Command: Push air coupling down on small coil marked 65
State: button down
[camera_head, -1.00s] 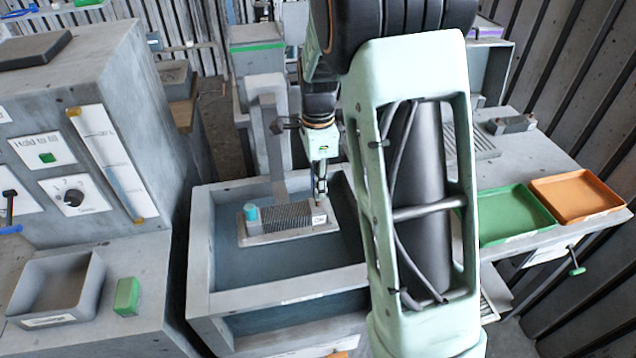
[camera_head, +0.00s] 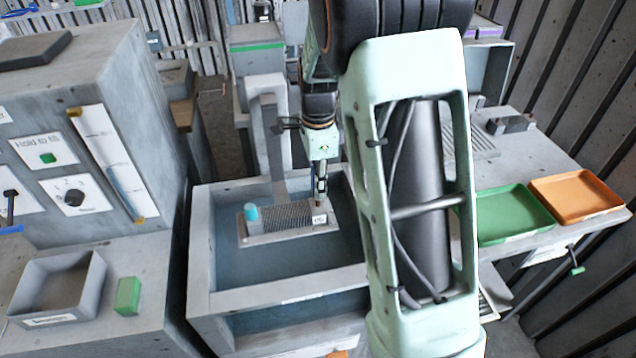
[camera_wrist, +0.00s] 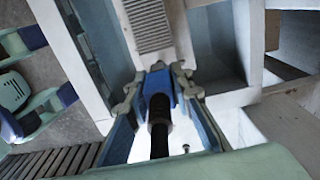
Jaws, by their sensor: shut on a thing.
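A small finned coil (camera_head: 288,216) lies in the grey basin (camera_head: 203,262). It has a teal cap (camera_head: 251,213) at its left end and a white label at its right end, too small to read surely. My gripper (camera_head: 320,198) is over the coil's right end, pointing down. In the wrist view, my gripper (camera_wrist: 158,80) is shut on a black, blue-collared cylinder, which looks like the air coupling (camera_wrist: 159,108). The coil's fins (camera_wrist: 145,25) show beyond the fingertips. I cannot tell whether the coupling touches the coil.
A panel box with a knob (camera_head: 74,197) stands left, with a grey bin (camera_head: 60,282) and a green block (camera_head: 127,296) in front. A green tray (camera_head: 512,214) and an orange tray (camera_head: 577,197) stand right. The basin walls surround the coil; its front floor is clear.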

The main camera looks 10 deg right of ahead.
jog(key=shift+f+b, duration=0.45)
jog(key=shift+f, duration=0.25)
jog(key=shift+f, duration=0.15)
dwell(0.3)
jog(key=shift+f+b, duration=0.3)
jog(key=shift+f, duration=0.05)
jog(key=shift+f, duration=0.35)
dwell(0.8)
jog(key=c, duration=1.6)
grip_release()
notch_tip(320, 180, up, 12)
